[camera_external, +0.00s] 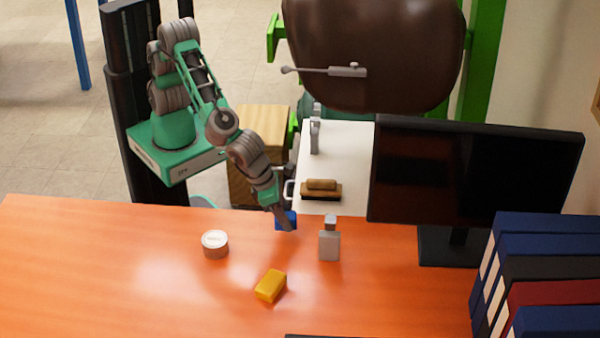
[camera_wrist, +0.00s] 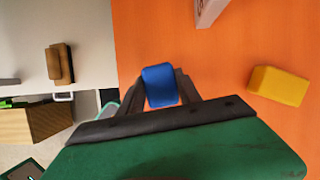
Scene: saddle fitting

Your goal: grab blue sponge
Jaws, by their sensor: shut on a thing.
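The blue sponge (camera_wrist: 160,85) sits between the two fingers of my gripper (camera_wrist: 161,92) in the wrist view. My gripper is shut on it. In the external view the sponge (camera_external: 287,219) shows at the end of my arm, partly hidden by my gripper (camera_external: 284,222). It is at the far edge of the orange table (camera_external: 120,270). I cannot tell whether the sponge touches the table top or is held just above it.
A brown brush (camera_external: 321,190) lies on the white surface (camera_external: 345,175) behind. A monitor (camera_external: 470,175) and several binders (camera_external: 545,270) fill the right side. The table's left is clear.

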